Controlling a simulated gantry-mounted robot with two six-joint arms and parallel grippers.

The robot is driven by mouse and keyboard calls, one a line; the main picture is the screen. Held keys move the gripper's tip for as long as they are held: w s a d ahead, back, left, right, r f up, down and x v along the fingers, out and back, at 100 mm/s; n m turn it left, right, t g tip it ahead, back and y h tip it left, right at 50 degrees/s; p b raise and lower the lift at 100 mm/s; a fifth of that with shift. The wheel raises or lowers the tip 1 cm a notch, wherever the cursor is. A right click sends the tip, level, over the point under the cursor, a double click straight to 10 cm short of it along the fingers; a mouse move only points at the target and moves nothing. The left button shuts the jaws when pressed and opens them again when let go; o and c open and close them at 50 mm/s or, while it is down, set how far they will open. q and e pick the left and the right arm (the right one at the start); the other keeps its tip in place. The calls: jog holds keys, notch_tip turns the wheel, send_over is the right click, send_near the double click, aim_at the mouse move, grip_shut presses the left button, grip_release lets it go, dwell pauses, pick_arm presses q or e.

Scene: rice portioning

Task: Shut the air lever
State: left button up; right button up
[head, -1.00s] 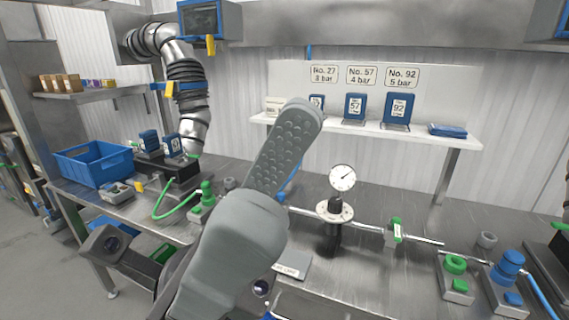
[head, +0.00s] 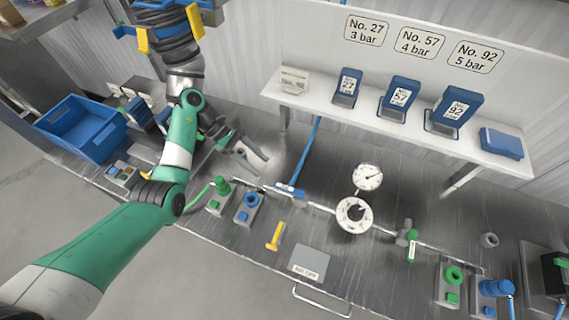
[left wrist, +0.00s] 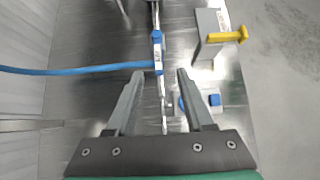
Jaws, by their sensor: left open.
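A blue lever (head: 289,190) with a white label lies along the metal pipe where a blue hose (head: 309,150) joins it. In the left wrist view the blue lever (left wrist: 157,50) is just beyond the fingers, roughly in line with the pipe. A green labelled lever (head: 411,249) hangs across the pipe further right. I cannot read which label says air. My left gripper (head: 256,158) is open and empty, left of the blue lever and apart from it; its spread fingers (left wrist: 150,76) straddle the pipe line in the wrist view. My right gripper is not in view.
A gauge (head: 367,176) and a round dial (head: 354,214) sit on the pipe. A yellow handle (head: 275,236), a grey plate (head: 309,263) and blue and green button boxes stand near the front edge. A shelf (head: 350,118) with blue stands runs behind. A blue crate (head: 84,128) is left.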

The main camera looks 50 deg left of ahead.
aim_at(289, 189)
pick_arm(q)
jog(key=b+x, duration=0.3)
jog(key=x, duration=0.8)
jog(key=shift+w, duration=0.25)
grip_shut()
dwell(1.0)
